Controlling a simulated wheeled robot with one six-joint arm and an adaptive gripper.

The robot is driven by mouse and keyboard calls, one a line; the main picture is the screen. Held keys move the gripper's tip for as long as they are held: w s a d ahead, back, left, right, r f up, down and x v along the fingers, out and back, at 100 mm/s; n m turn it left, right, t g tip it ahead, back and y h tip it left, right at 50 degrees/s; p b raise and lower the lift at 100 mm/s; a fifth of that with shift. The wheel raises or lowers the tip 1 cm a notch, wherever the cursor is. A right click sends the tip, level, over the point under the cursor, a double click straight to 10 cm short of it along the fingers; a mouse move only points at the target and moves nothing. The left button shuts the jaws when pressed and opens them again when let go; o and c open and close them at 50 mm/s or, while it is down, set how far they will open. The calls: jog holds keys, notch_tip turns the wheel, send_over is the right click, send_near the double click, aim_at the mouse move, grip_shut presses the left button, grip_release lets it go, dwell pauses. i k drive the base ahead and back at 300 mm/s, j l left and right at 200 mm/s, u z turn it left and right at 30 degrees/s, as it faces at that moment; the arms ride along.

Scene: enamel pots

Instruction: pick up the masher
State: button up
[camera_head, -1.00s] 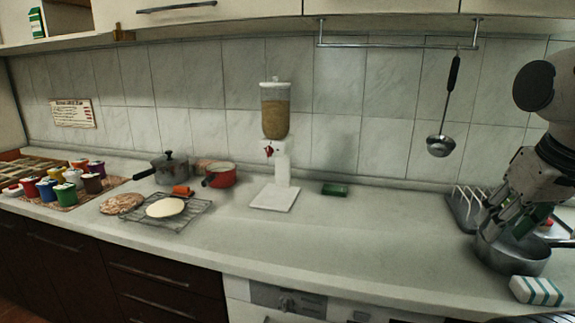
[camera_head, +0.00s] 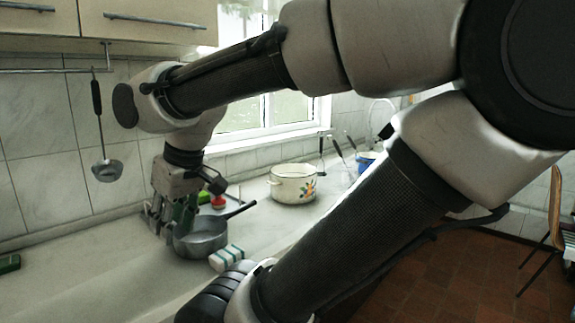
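I cannot make out the masher for certain. Several long-handled utensils (camera_head: 338,149) stand upright at the back right, beyond the flowered pot; their lower ends are too small or hidden to tell apart. My gripper (camera_head: 172,222) points down at the left rim of a grey saucepan (camera_head: 201,240) on the counter. Something green shows beside its fingers, and I cannot tell whether it is held or part of the gripper. The fingers are too dark and small to show whether they are open or shut.
A white enamel pot (camera_head: 293,186) with flowers stands right of the saucepan. A striped block (camera_head: 226,258) lies in front of the saucepan. A ladle (camera_head: 107,170) hangs from the wall rail (camera_head: 50,71). A blue pot (camera_head: 367,160) is farther back. My arm covers much of the right side.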

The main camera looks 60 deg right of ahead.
aim_at(320, 174)
jog(key=z, duration=2.15)
jog(key=u, duration=1.4)
jog(key=z, duration=1.4)
jog(key=i+l+u, duration=0.1)
jog(key=i+l, duration=0.15)
jog(key=i+l+u, duration=0.15)
jog(key=l, duration=0.2)
jog(key=i+l+u, duration=0.1)
jog(key=i+l, duration=0.15)
jog(key=i+l+u, duration=0.15)
jog(key=l, duration=0.3)
jog(key=i+l+u, duration=0.1)
jog(key=l, duration=0.25)
jog(key=i+l+u, duration=0.15)
jog(key=l, duration=0.25)
jog(key=i+l+u, duration=0.1)
jog(key=i+l, duration=0.15)
jog(key=l, duration=0.15)
jog(key=i+l+u, duration=0.1)
jog(key=l, duration=0.35)
